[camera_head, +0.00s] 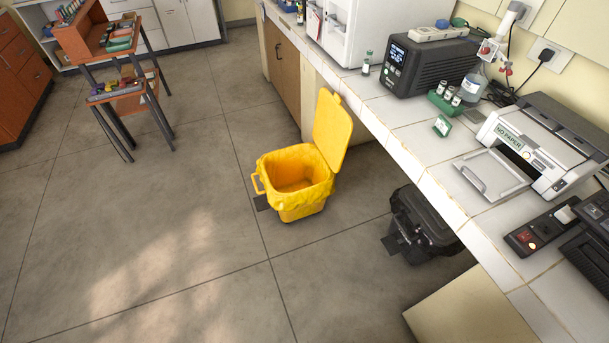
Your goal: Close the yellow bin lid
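The yellow bin (299,211) stands on the tiled floor near the middle of the view, beside the counter. Its yellow lid (333,130) is raised and stands nearly upright on the right, back side of the rim. A yellow liner is folded over the rim and the inside looks empty. A yellow handle (256,183) sticks out at the left, and a dark pedal shows low at the left front. My gripper is not in view.
A white tiled counter (407,136) runs along the right, its edge close to the lid. A black bin (422,224) stands under it. An orange and grey trolley (126,93) stands at the upper left. The floor (150,240) left of and in front of the yellow bin is clear.

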